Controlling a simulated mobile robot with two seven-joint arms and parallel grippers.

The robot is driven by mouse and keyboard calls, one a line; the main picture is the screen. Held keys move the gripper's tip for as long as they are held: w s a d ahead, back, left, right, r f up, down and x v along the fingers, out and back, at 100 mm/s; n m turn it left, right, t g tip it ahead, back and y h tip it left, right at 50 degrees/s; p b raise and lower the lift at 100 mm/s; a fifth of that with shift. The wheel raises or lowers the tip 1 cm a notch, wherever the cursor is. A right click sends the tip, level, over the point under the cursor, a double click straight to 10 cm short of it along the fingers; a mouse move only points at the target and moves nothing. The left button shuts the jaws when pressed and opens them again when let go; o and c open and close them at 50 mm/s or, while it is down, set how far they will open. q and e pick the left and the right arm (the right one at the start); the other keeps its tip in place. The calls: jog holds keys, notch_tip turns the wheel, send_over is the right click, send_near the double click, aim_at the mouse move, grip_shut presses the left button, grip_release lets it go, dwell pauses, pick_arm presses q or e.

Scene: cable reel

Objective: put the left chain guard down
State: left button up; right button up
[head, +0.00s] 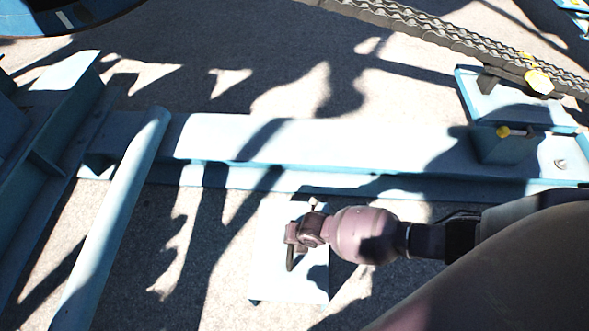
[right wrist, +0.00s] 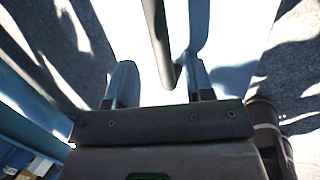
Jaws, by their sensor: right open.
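A pale flat panel (head: 290,280), which looks like the chain guard, lies on the ground in front of the long blue beam in the head view. It fills the bright middle of the right wrist view (right wrist: 230,30). A dark bar (right wrist: 158,40), perhaps its handle, stands over the panel. My right gripper (head: 291,250) is above the panel. In the right wrist view its two fingers (right wrist: 160,82) are apart, with the bar's end between them and gaps on both sides. My left gripper is not in view.
A blue beam (head: 330,145) crosses the middle of the head view. A blue tube (head: 110,220) slants down at the left, beside a blue frame (head: 60,125). A chain (head: 440,35) runs across the upper right, above blue blocks with yellow parts. Shadowed bare ground lies around the panel.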

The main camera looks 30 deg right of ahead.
pick_arm(q)
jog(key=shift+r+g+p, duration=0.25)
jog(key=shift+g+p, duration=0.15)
jog(key=shift+p, duration=0.4)
pick_arm(e)
jog(key=v, duration=0.5)
